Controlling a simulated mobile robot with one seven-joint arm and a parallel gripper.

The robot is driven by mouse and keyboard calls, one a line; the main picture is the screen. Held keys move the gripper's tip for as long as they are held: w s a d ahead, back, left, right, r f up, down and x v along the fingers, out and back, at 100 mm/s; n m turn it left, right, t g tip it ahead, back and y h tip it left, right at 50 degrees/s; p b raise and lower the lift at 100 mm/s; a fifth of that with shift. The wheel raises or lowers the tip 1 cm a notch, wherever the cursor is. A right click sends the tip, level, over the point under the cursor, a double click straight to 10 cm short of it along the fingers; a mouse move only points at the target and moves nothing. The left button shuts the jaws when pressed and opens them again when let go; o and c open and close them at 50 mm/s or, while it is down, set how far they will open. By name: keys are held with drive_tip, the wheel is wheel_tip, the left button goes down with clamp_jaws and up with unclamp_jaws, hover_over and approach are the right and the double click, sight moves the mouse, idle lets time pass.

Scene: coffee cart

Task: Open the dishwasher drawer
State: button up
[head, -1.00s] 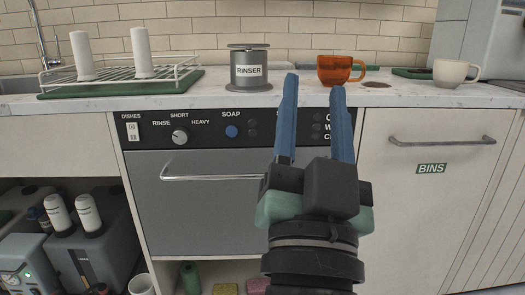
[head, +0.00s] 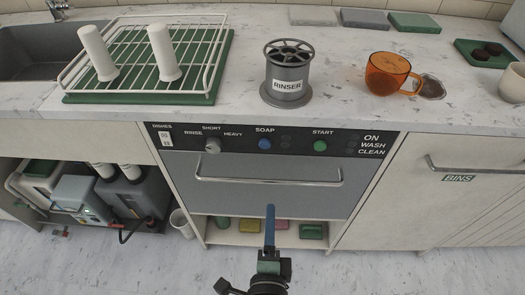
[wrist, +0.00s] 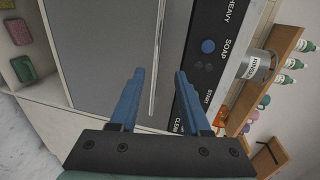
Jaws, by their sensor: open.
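The dishwasher drawer has a grey front (head: 225,192) under a black control panel (head: 290,140) and looks shut. Its silver bar handle (head: 290,182) runs across the upper part of the front. My gripper (head: 270,207) shows in the head view just below the middle of the handle, its blue fingers lined up one over the other. In the wrist view my gripper (wrist: 160,74) is open and empty-looking, with the handle (wrist: 160,30) running lengthwise in line with the gap between the fingertips. Whether the fingers straddle or touch the bar I cannot tell.
On the counter are a drying rack (head: 195,45), a rinser (head: 290,75) and an orange cup (head: 388,74). A bins door (head: 400,190) is at right. A low shelf (head: 235,235) with sponges lies under the drawer. The floor in front is mostly clear.

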sight(272, 180)
drive_tip(key=w+f, duration=0.1)
drive_tip(key=w, duration=0.3)
drive_tip(key=w+f+b, duration=0.1)
drive_tip(key=w, duration=0.3)
drive_tip(key=w+f+b, duration=0.1)
drive_tip(key=w, duration=0.3)
drive_tip(key=shift+w+a, duration=0.1)
drive_tip(key=shift+w, duration=0.05)
clamp_jaws()
idle(1.2)
